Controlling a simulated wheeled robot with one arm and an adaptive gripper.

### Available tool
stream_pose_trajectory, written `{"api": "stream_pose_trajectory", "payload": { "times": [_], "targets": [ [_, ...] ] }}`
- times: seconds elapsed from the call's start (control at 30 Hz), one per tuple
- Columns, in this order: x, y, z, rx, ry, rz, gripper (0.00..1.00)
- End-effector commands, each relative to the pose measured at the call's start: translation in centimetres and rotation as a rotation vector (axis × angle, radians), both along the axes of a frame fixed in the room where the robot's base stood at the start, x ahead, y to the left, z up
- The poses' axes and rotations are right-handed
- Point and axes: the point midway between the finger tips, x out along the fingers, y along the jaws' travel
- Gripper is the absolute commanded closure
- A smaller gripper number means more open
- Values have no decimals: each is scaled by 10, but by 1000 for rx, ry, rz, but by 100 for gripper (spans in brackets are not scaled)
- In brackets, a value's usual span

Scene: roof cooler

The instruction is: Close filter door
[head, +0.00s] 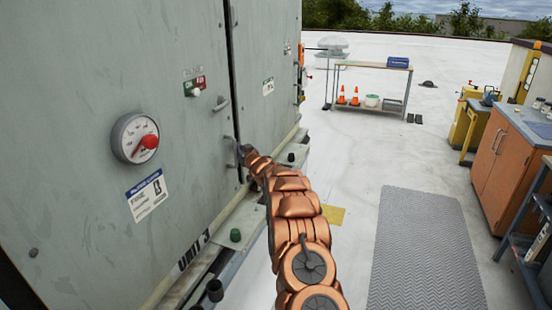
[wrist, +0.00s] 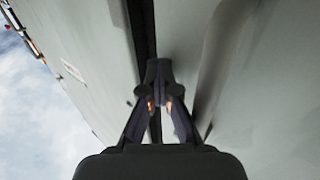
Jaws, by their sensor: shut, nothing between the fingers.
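The filter door seems to be the large grey-green near panel (head: 75,90) of the cooler in the head view, with a dark gap (head: 232,75) along its right edge. It looks nearly flush with the far panel (head: 265,50); I cannot tell whether it is fully shut. A small handle (head: 222,104) sits near that edge. My gripper (head: 243,152) is at the gap, low on the panel edge. In the wrist view my gripper (wrist: 158,68) is shut and empty in front of the dark gap (wrist: 145,30), with a blurred grey bar (wrist: 216,65) to its right. Contact is unclear.
A ledge with green caps (head: 236,235) runs below. Grey matting (head: 425,250) and an orange cabinet (head: 502,150) lie right.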

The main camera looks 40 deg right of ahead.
Motion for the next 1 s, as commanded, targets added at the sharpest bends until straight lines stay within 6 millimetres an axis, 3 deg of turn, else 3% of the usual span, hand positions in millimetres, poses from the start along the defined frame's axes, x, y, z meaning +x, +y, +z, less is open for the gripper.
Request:
{"api": "stream_pose_trajectory", "payload": {
  "times": [0.07, 0.3, 0.4, 0.73, 1.0],
  "targets": [
    [-4, 2, 4, -2, 0, 14, 100],
    [-35, -47, -8, 19, 5, -9, 100],
    [-48, -59, -9, 21, 2, -10, 100],
    [-88, -84, -8, 21, 3, -10, 100],
    [-100, -91, -8, 23, 4, -8, 100]
  ]
}}
